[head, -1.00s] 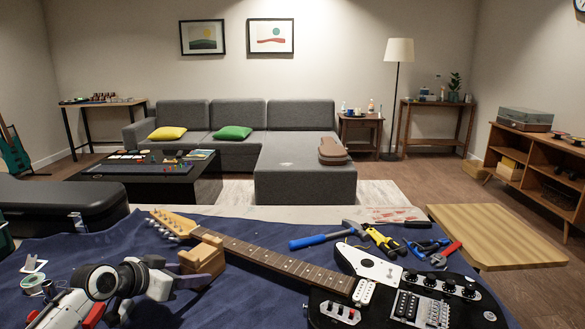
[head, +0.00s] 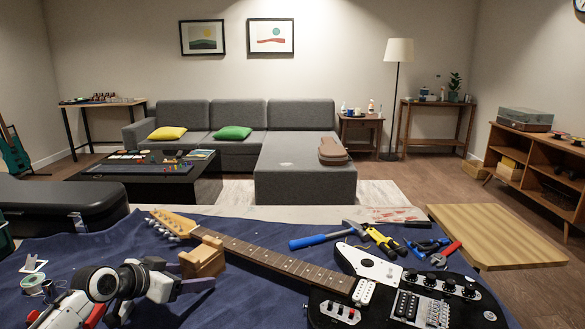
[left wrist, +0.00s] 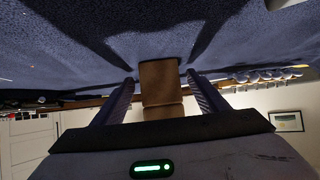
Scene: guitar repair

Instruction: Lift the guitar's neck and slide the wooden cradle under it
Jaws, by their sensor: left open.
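The black electric guitar (head: 394,300) lies on the blue cloth, its neck (head: 275,259) running up-left to the light headstock (head: 172,222). The wooden cradle (head: 203,261) stands at the neck near the headstock; whether the neck rests in it I cannot tell. In the left wrist view the cradle (left wrist: 161,83) sits between the two fingers, with a gap visible on each side. My left gripper (head: 195,271) is open around the cradle's near part. The neck also shows in the left wrist view, behind the fingers. My right gripper is not in view.
A hammer (head: 323,240), yellow-handled pliers (head: 382,241) and other tools lie behind the guitar. A black case (head: 65,204) is at the left. Bare blue cloth (head: 255,300) lies in front of the neck.

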